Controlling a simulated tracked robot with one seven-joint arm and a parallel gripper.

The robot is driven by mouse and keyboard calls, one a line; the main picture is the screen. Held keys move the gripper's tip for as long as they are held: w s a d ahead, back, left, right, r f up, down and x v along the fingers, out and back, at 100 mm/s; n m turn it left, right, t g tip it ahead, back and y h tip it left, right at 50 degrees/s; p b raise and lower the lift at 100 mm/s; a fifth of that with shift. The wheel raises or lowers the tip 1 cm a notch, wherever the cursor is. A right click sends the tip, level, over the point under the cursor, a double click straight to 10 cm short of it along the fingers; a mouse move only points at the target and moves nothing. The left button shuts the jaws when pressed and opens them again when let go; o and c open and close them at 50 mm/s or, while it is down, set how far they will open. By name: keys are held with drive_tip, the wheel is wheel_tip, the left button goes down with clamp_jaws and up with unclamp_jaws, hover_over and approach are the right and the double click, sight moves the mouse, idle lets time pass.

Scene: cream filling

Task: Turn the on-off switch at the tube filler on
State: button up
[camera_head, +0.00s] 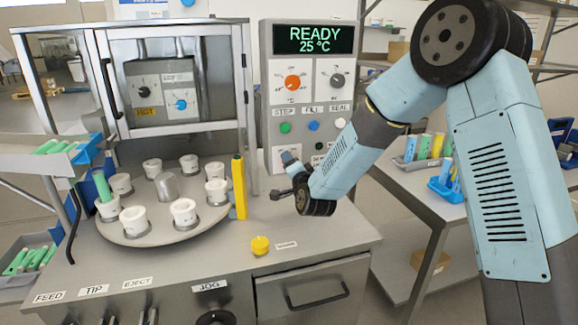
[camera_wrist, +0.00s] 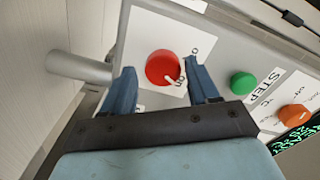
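The on-off switch is a round red knob (camera_wrist: 161,67) on a white plate, seen in the wrist view. A white pointer mark shows on its lower right, near small lettering that seems to read "on". My gripper (camera_wrist: 160,75) is open, with one blue finger on each side of the knob and a visible gap on both sides. I cannot tell how far the fingertips are from the panel. In the head view the tube filler's control column (camera_head: 264,75) shows a lit "READY 25 °C" display (camera_head: 313,39). My wrist and gripper are low in front of it, and the red knob cannot be made out there.
A green STEP button (camera_wrist: 243,83) and an orange dial (camera_wrist: 293,115) lie right of the knob in the wrist view. A grey cylinder (camera_wrist: 78,67) is at left. The turntable (camera_head: 140,236) holds several white cups; a yellow post (camera_head: 239,188) stands nearby.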

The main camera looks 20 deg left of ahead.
drive_tip(key=shift+o, duration=0.4)
drive_tip(key=shift+r, duration=0.1)
drive_tip(key=v, duration=1.3)
drive_tip(key=shift+s, duration=0.35)
drive_tip(key=shift+d, duration=0.15)
